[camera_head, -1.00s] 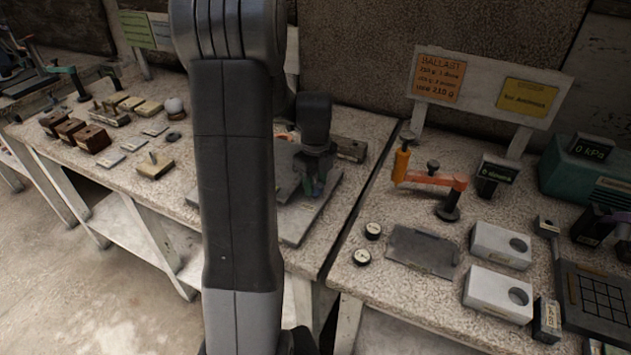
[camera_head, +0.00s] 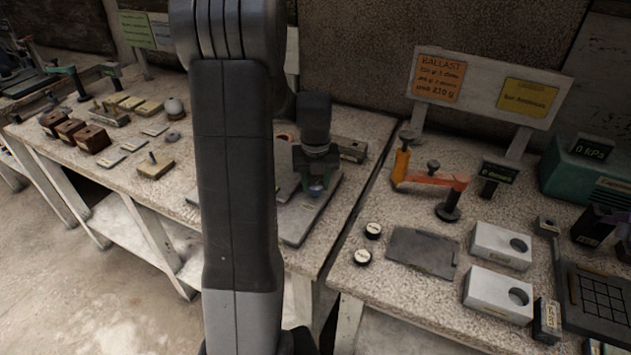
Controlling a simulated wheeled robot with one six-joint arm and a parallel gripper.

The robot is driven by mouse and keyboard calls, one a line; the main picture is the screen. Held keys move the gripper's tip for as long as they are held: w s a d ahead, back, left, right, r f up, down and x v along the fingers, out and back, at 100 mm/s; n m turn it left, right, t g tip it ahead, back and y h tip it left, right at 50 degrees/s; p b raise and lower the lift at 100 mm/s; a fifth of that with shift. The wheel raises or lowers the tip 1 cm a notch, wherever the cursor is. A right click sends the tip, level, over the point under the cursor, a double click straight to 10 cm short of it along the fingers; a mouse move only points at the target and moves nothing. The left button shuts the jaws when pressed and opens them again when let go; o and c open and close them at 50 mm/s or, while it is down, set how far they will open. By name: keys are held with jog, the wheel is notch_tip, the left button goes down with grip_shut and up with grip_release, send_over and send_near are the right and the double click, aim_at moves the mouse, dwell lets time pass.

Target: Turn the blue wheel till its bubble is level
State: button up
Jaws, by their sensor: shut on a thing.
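My gripper (camera_head: 316,185) points down over a grey plate (camera_head: 297,228) on the left bench, just right of my own arm link. Something small, greenish-blue in colour, shows between its fingertips, and the gripper is shut on it. It is too small and too covered to make out its shape or whether it is the blue wheel. No bubble can be made out. My arm link hides the left part of the plate.
A white sphere (camera_head: 174,109), brown blocks (camera_head: 93,138) and a block with a peg (camera_head: 156,165) stand left on the bench. An orange-armed stand (camera_head: 430,180), white boxes (camera_head: 499,293) and a dark flat plate (camera_head: 423,252) are on the right bench. A gap separates the benches.

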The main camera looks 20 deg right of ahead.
aim_at(316, 184)
jog(key=shift+w+d+r, duration=0.1)
dwell(0.4)
jog(key=o, duration=0.7)
notch_tip(316, 184, up, 14)
jog(key=shift+f, duration=0.15)
